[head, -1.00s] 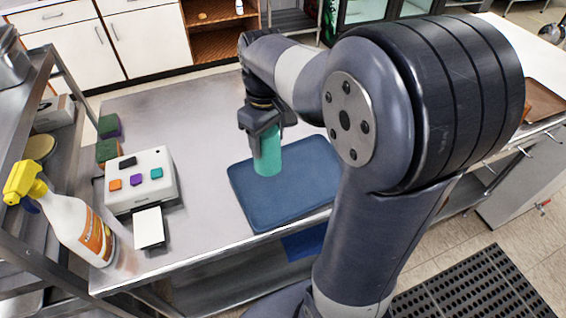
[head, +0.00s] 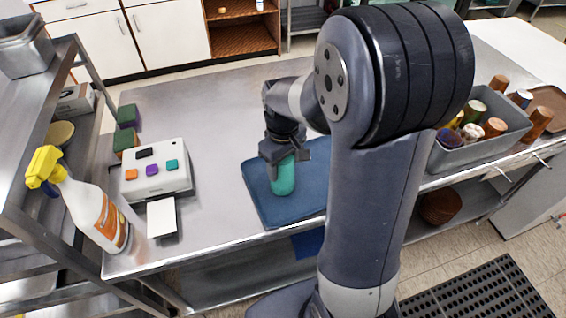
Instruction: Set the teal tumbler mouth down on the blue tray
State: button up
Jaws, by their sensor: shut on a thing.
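The teal tumbler (head: 283,179) is held in my gripper (head: 285,157) over the left part of the blue tray (head: 262,205). My gripper points down and is shut on the tumbler's upper part. The tumbler looks about upright, with its lower part showing below the fingers. I cannot tell which end is its mouth, or whether its lower end touches the tray. My arm hides the right part of the tray, which lies flat near the counter's front edge.
A white box with coloured buttons (head: 156,173), a white card (head: 162,217) and a spray bottle (head: 90,208) stand left of the tray. A grey bin of several cups (head: 475,146) stands right of my arm. The counter behind the tray (head: 205,108) is clear.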

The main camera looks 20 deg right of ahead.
jog(key=shift+f, duration=0.15)
jog(key=o, duration=1)
notch_tip(320, 180, up, 12)
jog(key=shift+r, duration=0.2)
jog(key=shift+f, duration=0.1)
notch_tip(320, 180, down, 13)
jog(key=shift+r, duration=2.1)
jog(key=shift+f, duration=0.15)
